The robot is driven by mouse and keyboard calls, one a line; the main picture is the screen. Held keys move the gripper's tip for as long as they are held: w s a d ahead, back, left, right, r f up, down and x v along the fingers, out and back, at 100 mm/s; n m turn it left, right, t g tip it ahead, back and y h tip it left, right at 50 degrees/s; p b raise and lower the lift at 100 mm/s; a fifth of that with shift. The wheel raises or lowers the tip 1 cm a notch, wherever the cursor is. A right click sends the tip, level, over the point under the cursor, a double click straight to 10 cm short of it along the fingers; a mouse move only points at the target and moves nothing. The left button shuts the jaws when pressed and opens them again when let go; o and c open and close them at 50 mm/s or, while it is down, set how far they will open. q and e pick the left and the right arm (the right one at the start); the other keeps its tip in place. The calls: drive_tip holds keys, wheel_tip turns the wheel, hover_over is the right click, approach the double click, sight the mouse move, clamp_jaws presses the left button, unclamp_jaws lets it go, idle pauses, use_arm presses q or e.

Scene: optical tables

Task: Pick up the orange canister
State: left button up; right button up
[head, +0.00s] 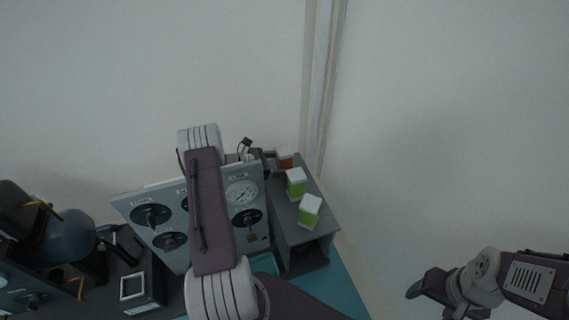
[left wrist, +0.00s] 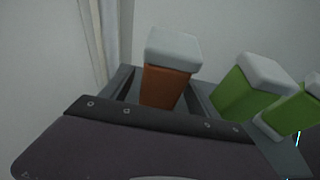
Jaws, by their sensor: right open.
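The orange canister (head: 286,162), with a white lid, stands at the back of a grey shelf (head: 291,235) in the head view. It also shows upright in the left wrist view (left wrist: 164,88), its lower part hidden by my gripper's body. My left gripper (left wrist: 160,95) reaches it, with a dark finger on either side and what looks like a gap at each. In the head view my left arm hides most of that gripper. My right gripper (head: 428,291) is open and empty at the lower right, far from the canister.
Two green canisters with white lids, one nearer the orange one (head: 296,186) and one farther (head: 309,211), stand on the same shelf. A grey gauge panel (head: 163,207) is left of it, partly behind my left arm. Walls close in behind and right.

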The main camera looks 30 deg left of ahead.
sight(285, 150)
use_arm(q)
clamp_jaws()
wheel_tip(285, 150, up, 10)
drive_tip(key=p, duration=0.7)
drive_tip(key=shift+r, duration=0.15)
